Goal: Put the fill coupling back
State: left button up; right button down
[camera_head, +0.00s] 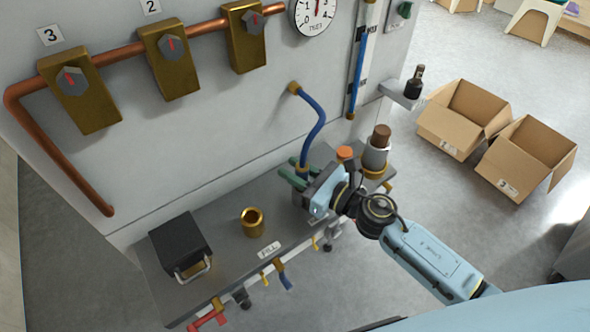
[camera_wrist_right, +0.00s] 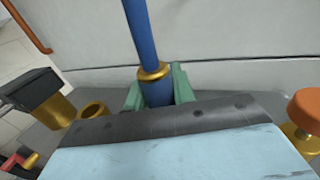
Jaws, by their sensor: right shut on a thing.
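The fill coupling (camera_wrist_right: 156,92) is a blue cylinder with a brass collar on the end of a blue hose (camera_head: 316,125). The hose runs down from a brass wall fitting. My right gripper (camera_head: 297,178), with green fingers, is shut on the coupling near the back of the grey bench; its fingers also show in the right wrist view (camera_wrist_right: 158,90). The coupling's lower end is hidden by the gripper. An open brass socket (camera_head: 252,222) stands on the bench to the left, near a "FILL" label (camera_head: 269,249). It is apart from the coupling. My left gripper is not in view.
A black box with a handle (camera_head: 180,243) stands on the bench's left. An orange knob (camera_head: 345,152) and a brown-topped grey cylinder (camera_head: 376,152) are right of my gripper. Small valves line the front edge. Bench between gripper and socket is clear.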

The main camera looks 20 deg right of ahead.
jog(key=c, duration=1.6)
grip_release()
jog(key=shift+f, duration=0.1)
jog(key=o, duration=0.4)
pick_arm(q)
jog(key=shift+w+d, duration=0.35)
pick_arm(e)
jog(key=shift+o, duration=0.2)
